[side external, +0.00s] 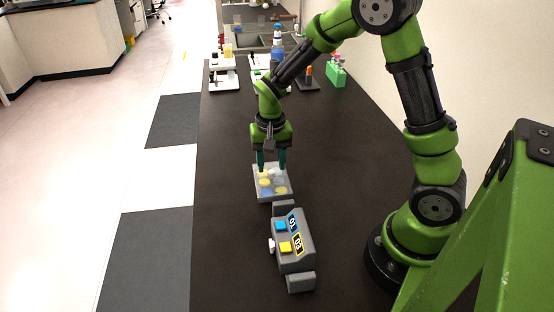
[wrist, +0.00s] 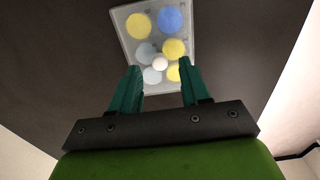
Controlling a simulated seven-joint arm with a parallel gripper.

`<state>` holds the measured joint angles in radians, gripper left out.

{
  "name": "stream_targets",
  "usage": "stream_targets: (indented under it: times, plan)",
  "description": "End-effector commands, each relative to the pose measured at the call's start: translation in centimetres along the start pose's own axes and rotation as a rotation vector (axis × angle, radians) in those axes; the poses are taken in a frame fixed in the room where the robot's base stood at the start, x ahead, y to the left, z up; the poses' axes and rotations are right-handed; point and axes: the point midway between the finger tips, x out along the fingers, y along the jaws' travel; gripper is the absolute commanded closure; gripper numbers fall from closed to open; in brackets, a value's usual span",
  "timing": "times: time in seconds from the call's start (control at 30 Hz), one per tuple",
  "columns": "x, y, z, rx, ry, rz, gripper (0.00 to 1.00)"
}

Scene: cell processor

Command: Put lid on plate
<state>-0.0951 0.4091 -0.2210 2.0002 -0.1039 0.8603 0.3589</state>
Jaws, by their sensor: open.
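The plate (side external: 287,192) is a light grey rectangle with round yellow and blue wells, lying on the dark bench under my gripper (side external: 272,167). The plate also shows in the wrist view (wrist: 122,24), at the top centre. A small white round knob (wrist: 160,62) stands over the middle of the wells. It looks like the knob of a clear lid, but I cannot make out the lid's edges or tell how it sits on the plate. My gripper (wrist: 161,70) is open, with its green fingers on either side of the knob, apart from it.
A grey device (side external: 300,255) with a blue and a yellow button stands in front of the plate. Racks, bottles and a green tube rack (side external: 336,76) stand at the bench's far end. The bench is clear left and right of the plate.

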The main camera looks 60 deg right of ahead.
Motion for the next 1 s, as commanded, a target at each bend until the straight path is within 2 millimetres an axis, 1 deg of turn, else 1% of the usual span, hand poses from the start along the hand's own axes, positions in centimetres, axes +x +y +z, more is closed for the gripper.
stream_targets:
  times: [0.03, 0.3, 0.4, 0.5, 0.6, 0.7, 0.8, 1.0]
  plan:
    - [-1.3, -0.1, -0.1, -0.001, 0.005, -0.006, 0.54]
    - [-8.0, -0.1, -0.1, 0.0, 0.006, -0.006, 0.54]
    - [-10.2, -0.1, -0.1, -0.001, 0.005, -0.005, 0.54]
    - [-12.0, 0.0, -0.1, 0.0, 0.005, -0.004, 0.54]
    - [-13.3, -0.1, 0.0, -0.001, 0.002, -0.002, 0.54]
    - [-14.1, 0.0, 0.0, -0.001, 0.002, -0.001, 0.54]
    - [-14.4, 0.0, 0.0, -0.001, 0.001, -0.001, 0.54]
    - [-14.4, 0.0, 0.0, 0.0, 0.0, 0.0, 0.54]
